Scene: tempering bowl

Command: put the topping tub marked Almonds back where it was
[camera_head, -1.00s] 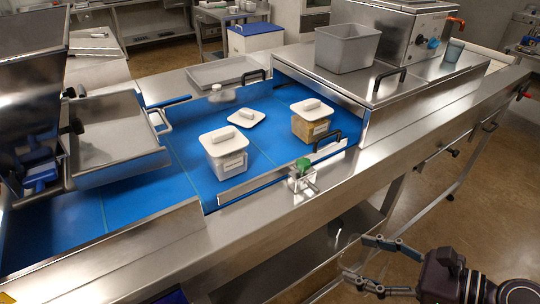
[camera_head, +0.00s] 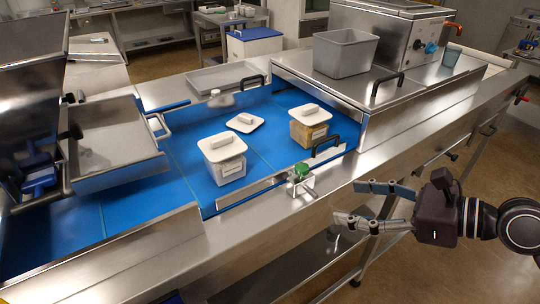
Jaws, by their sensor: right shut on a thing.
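A lidded tub with tan contents (camera_head: 308,131) stands on the blue surface, at its right side near a black handle. A lidded tub with pale contents (camera_head: 226,166) stands to its left and nearer. Their labels are too small to read, so I cannot tell which is marked Almonds. A loose white lid (camera_head: 245,122) lies between and behind them. My right gripper (camera_head: 352,204) is over the front edge of the counter, right of and nearer than both tubs. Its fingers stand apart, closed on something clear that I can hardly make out. My left gripper is not in view.
A green-topped valve (camera_head: 302,169) sticks up at the counter's front edge, close to my right gripper. A grey bin (camera_head: 346,54) stands on the steel housing. A steel tray (camera_head: 224,76) lies behind the blue surface (camera_head: 190,185), which is bare at front left.

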